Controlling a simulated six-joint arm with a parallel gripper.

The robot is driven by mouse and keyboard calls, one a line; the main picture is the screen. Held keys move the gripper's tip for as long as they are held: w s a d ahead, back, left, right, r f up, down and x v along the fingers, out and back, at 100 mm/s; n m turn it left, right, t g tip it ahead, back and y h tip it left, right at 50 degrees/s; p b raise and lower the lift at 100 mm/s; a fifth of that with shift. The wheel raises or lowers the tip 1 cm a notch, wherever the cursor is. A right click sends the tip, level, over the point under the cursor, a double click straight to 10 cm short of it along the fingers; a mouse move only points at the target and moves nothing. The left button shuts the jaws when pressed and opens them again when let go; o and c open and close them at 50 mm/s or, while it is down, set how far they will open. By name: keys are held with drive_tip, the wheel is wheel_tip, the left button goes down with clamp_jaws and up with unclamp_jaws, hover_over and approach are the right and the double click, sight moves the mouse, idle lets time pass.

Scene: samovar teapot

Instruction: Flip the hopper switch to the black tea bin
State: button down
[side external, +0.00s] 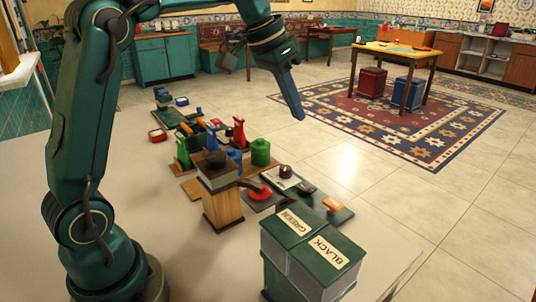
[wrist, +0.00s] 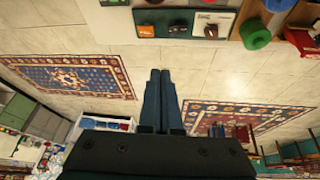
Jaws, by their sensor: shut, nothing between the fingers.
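In the side external view two dark green bins stand at the front, one labelled GREEN (side external: 292,222) and one labelled BLACK (side external: 327,254). Behind them is a wooden box with a dark top (side external: 222,208), which looks like the hopper; a dark spout or lever (side external: 240,184) sticks out of it to the right. I cannot tell which part is the switch or which way it points. My gripper (side external: 299,117) is high above the table, beyond the bins, apart from everything. In the wrist view my gripper (wrist: 160,72) is shut and empty, with floor beyond it.
A dark panel (side external: 340,215) with an orange block (side external: 332,204) and a white plate lies behind the bins. A green cylinder (side external: 260,152), red and blue pieces and small trays crowd the table's middle. The air around my gripper is free.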

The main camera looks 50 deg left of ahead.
drive_tip(key=w+a+f+n+g, duration=0.1)
drive_tip(key=w+a+f, duration=0.2)
drive_tip(key=f, duration=0.3)
drive_tip(key=shift+a+f, duration=0.25)
drive_tip(key=shift+a, duration=0.4)
approach(310, 190)
drive_tip(key=x, duration=0.5)
drive_tip(key=shift+w+a+f, duration=0.2)
drive_tip(key=shift+w+a, duration=0.1)
drive_tip(key=shift+d+f, duration=0.2)
drive_tip(key=shift+f, duration=0.2)
